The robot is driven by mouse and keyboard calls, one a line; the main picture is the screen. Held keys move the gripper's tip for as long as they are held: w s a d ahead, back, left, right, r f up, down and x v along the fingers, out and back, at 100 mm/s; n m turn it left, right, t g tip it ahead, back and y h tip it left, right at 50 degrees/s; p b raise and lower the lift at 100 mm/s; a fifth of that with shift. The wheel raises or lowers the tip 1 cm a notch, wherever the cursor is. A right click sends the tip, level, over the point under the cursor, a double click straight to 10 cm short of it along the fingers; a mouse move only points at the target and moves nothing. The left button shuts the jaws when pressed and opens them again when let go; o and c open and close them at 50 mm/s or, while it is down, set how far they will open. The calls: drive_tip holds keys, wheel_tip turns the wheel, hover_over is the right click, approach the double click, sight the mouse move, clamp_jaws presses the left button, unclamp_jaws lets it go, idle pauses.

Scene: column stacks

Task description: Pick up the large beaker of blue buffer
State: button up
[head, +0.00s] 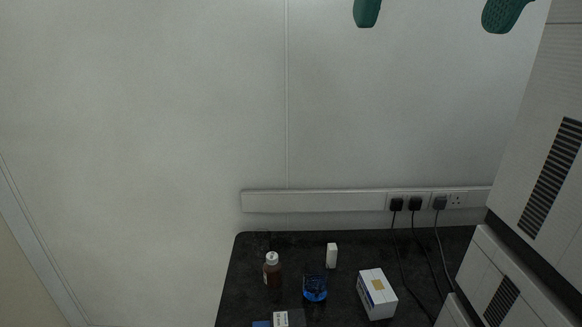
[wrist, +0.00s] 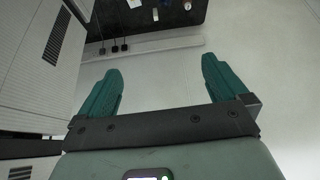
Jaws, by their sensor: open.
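The beaker of blue buffer (head: 315,289) stands on the dark bench top (head: 340,250), low in the head view. It is clear glass with blue liquid in it. My gripper (head: 434,15) shows as two green fingers at the top edge of the head view, high above the bench and far from the beaker. In the wrist view its fingers (wrist: 161,72) are wide apart with nothing between them.
A brown bottle with a white cap (head: 272,275) stands left of the beaker. A small white container (head: 331,256) is behind it, and a white box (head: 377,293) to its right. Plugs with cables (head: 415,204) hang along the wall. Large white equipment (head: 545,170) stands at right.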

wheel_tip(320, 180, up, 5)
drive_tip(key=m+t+y, duration=0.4)
drive_tip(key=m+y, duration=0.5)
drive_tip(key=m, duration=1.8)
hover_over(325, 286)
drive_tip(key=s+d, duration=0.3)
drive_tip(key=shift+m, duration=0.3)
drive_tip(key=f, duration=6.7)
drive_tip(key=shift+w+a+f, duration=0.1)
drive_tip(key=shift+w+a, duration=0.1)
drive_tip(key=shift+w, duration=0.1)
drive_tip(key=shift+w+a+f, duration=0.15)
drive_tip(key=shift+w+a, duration=0.3)
drive_tip(key=shift+w, duration=0.05)
drive_tip(key=shift+x, duration=3.05)
